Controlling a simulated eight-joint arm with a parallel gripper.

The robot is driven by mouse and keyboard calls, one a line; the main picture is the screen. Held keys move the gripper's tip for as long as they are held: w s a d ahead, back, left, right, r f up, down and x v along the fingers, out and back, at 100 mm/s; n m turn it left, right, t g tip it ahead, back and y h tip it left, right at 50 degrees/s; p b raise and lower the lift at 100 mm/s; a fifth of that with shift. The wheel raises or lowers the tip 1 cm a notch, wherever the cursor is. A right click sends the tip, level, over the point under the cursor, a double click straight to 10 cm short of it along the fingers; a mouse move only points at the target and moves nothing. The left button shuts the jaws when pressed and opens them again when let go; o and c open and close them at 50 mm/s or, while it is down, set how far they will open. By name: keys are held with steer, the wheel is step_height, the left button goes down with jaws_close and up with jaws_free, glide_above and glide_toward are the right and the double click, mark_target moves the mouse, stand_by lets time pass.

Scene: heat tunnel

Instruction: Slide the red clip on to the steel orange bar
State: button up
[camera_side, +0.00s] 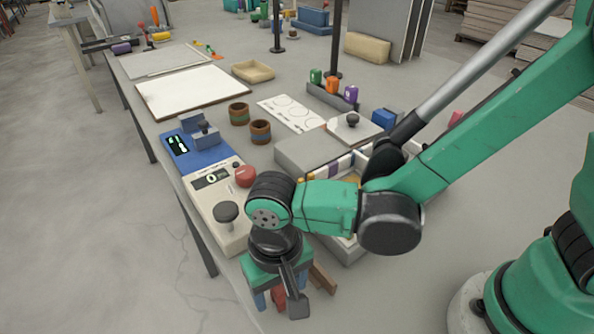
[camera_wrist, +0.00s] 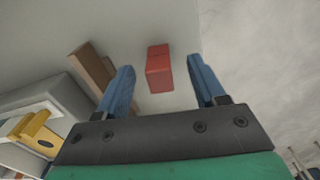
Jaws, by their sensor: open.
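A small red block (camera_wrist: 159,68), which looks like the red clip, lies on the table top between the fingers of my gripper (camera_wrist: 161,64) in the wrist view. There is a gap on both sides of it, so the fingers appear apart from it. In the side view my gripper (camera_side: 277,300) points down at the near table edge, with the red clip (camera_side: 279,298) partly hidden under it. My gripper is open and holds nothing. I cannot pick out the steel orange bar with certainty in either view.
Brown wooden pieces (camera_wrist: 92,72) lie just left of the fingers in the wrist view. A grey tray with a yellow part (camera_wrist: 38,130) is beyond them. In the side view a cream device (camera_side: 218,200) with knobs stands close by. Bare floor lies past the table edge.

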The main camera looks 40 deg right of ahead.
jaws_close()
steer(key=shift+r, duration=0.1)
step_height(320, 180, up, 19)
steer(key=w+d, duration=0.7)
steer(key=w+d+f, duration=0.2)
steer(key=d, duration=1)
steer(key=w+d+f+n, duration=0.1)
steer(key=w+d+f, duration=0.1)
steer(key=d, duration=1.1)
steer(key=shift+w+f, duration=0.4)
steer(key=shift+w, duration=0.35)
